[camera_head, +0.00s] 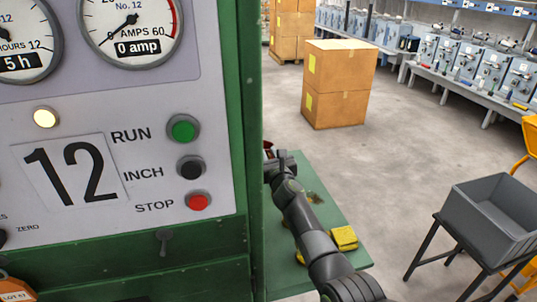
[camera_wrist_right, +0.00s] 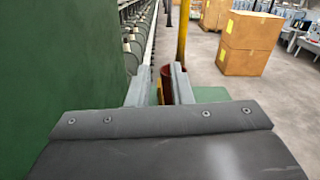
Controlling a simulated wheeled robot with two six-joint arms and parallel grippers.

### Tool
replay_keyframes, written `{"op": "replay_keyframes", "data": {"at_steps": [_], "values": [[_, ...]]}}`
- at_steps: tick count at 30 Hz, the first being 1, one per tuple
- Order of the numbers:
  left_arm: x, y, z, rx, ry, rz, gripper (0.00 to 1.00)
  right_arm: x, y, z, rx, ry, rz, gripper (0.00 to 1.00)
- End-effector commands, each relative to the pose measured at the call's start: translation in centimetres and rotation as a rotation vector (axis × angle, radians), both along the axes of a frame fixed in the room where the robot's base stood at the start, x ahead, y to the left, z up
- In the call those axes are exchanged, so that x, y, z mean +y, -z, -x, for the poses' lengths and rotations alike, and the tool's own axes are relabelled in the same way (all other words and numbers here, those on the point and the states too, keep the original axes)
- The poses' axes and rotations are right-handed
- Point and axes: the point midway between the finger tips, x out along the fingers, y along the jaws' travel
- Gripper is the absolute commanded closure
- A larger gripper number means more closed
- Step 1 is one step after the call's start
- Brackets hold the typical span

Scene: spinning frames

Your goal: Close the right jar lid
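No jar or lid shows clearly. My right gripper (camera_wrist_right: 160,82) has its two grey fingers apart in the right wrist view. A dark red object (camera_wrist_right: 166,76) stands partly behind the right-hand finger, with a strip of yellow beside it; I cannot tell whether it is a jar, or whether it touches the finger. In the head view my right gripper (camera_head: 278,160) is over the far end of the green table (camera_head: 322,220), close to the green machine's edge. A bit of red shows beside it, mostly hidden. My left gripper is not in view.
The green machine panel (camera_head: 210,80) fills the left, with gauges and buttons. A yellow object (camera_head: 343,237) lies on the green table, right of my arm. A grey bin (camera_head: 492,212) stands at right. Cardboard boxes (camera_head: 338,85) stand behind; open floor lies between.

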Motion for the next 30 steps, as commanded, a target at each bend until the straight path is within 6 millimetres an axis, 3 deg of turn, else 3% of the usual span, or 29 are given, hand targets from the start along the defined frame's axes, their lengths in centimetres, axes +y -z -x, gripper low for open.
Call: {"op": "replay_keyframes", "data": {"at_steps": [1,4,30], "values": [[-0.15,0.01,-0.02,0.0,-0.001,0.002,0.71,-0.01,0.0,0.0,0.0,0.0,0.0,0.88],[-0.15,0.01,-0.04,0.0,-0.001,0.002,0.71,0.0,0.01,0.0,0.0,0.0,0.0,1.0],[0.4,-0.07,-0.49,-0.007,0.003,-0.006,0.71,0.01,0.02,0.0,0.0,0.0,0.0,1.0]]}}
